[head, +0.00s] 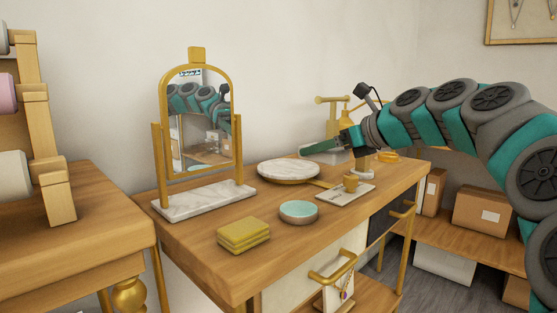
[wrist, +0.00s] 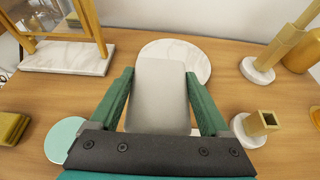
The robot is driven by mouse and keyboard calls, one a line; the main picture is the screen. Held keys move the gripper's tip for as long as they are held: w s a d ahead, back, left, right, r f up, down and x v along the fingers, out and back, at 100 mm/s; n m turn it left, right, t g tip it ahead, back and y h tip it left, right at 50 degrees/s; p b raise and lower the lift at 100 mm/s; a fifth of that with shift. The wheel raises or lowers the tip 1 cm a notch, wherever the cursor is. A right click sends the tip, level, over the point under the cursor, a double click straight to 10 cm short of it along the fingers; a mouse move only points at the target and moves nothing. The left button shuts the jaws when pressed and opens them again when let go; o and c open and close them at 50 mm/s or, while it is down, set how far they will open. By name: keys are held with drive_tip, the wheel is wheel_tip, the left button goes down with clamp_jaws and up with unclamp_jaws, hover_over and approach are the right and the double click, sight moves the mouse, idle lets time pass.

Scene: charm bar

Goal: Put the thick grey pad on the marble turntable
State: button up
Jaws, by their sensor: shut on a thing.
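My gripper (wrist: 160,80) is shut on the thick grey pad (wrist: 158,98), which lies flat between its two green fingers. In the wrist view the white marble turntable (wrist: 186,52) shows beyond the pad's far edge, and the pad covers part of it. In the head view my gripper (head: 322,148) is raised above the table, at the right and rear of the round marble turntable (head: 288,168). The pad (head: 340,157) shows behind the near finger, partly hidden. The turntable's visible top is bare.
A gold mirror (head: 198,118) on a marble base stands left of the turntable. A teal-topped round dish (head: 298,210) and yellow pads (head: 243,234) lie in front. A brass T-stand (wrist: 285,42) is close by.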

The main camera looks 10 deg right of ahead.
hover_over(287, 166)
drive_tip(key=shift+w+f, duration=0.15)
drive_tip(key=shift+f, duration=0.55)
drive_tip(key=shift+f+b, duration=0.4)
drive_tip(key=shift+f, duration=1.3)
drive_tip(key=o, duration=1.2)
drive_tip(key=shift+f, duration=0.15)
drive_tip(key=shift+d+r, duration=0.1)
drive_tip(key=shift+r, duration=0.1)
drive_tip(key=v, duration=1.2)
drive_tip(key=shift+f+p, duration=0.15)
drive_tip(key=shift+p, duration=0.2)
